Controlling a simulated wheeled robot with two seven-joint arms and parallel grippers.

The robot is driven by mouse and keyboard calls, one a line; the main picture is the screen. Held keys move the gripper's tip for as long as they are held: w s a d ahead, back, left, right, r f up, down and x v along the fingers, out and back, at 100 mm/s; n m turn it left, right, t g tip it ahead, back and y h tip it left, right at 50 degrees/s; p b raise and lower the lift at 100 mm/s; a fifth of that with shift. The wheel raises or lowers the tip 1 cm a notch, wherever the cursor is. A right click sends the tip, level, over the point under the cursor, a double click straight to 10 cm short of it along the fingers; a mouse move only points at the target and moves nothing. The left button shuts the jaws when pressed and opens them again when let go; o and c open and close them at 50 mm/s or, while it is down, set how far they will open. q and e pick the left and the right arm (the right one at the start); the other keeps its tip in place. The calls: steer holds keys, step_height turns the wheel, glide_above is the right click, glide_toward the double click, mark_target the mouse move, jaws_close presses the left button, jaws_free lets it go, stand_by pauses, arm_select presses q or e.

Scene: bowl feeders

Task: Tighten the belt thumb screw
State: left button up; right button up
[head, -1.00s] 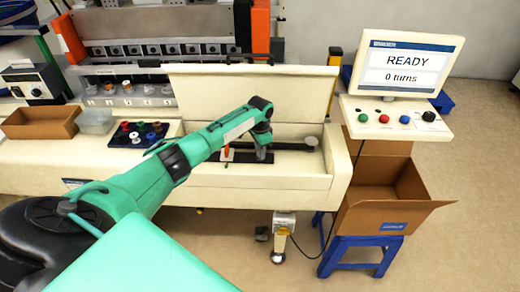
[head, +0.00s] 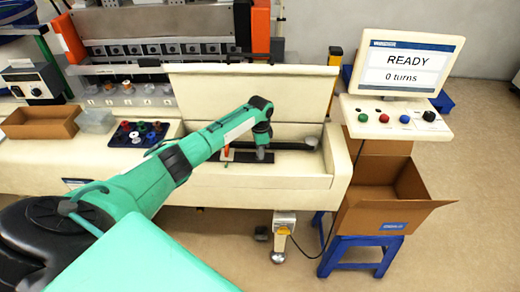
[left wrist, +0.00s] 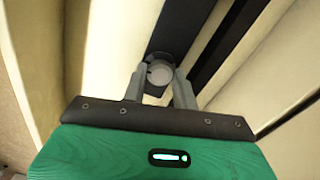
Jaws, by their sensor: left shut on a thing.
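My left gripper (head: 262,154) reaches down into the open trough of the cream machine, over a dark plate (head: 240,156). In the left wrist view its two grey fingers (left wrist: 158,88) are shut on the sides of a round, light grey knob, which looks like the thumb screw (left wrist: 160,73). A dark round part shows behind the knob. In the head view the gripper hides the knob. My right gripper is not in view.
The raised lid (head: 290,90) stands behind the trough. An orange-red upright part (head: 227,153) is close left of the gripper. A screen (head: 403,68) reads READY, 0 turns, above several buttons. An open cardboard box (head: 390,213) stands at right.

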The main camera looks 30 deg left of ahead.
arm_select(q)
steer(key=o, duration=1)
steer(key=shift+c, duration=0.2)
step_height(320, 180, up, 14)
steer(key=b, duration=0.3)
steer(key=shift+f, duration=0.1)
